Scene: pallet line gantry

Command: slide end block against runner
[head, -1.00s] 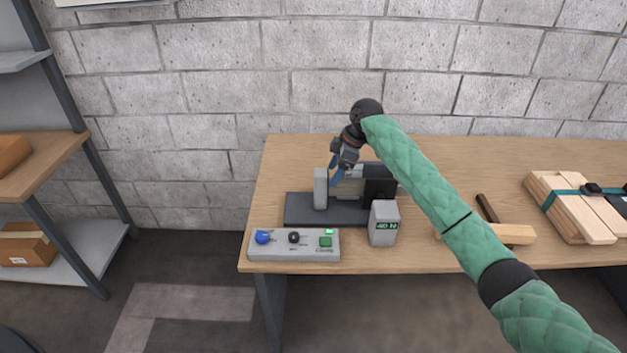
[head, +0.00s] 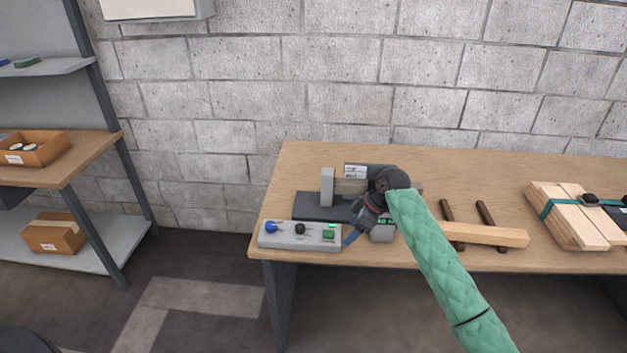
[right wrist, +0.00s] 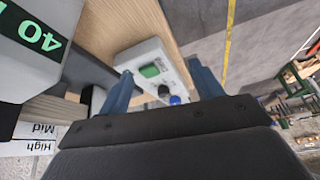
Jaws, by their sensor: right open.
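My right gripper (head: 357,222) hangs over the front of the bench, between the control box and the small grey display unit (head: 382,232). In the right wrist view its blue fingers (right wrist: 164,88) are apart with nothing between them. Behind it, a dark fixture base (head: 306,205) carries an upright grey plate (head: 327,188) and a wooden piece (head: 350,187) beside it. My arm hides the fixture's right part. A pale wooden bar (head: 487,235) lies across two dark sticks to the right. I cannot tell for certain which pieces are the end block and runner. My left gripper is out of view.
The control box (head: 297,236) with blue, black and green controls stands at the bench's front left. Strapped boards (head: 568,218) lie at the right. A shelf rack (head: 85,150) with boxes stands left. Bare bench top (head: 460,165) shows at the back.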

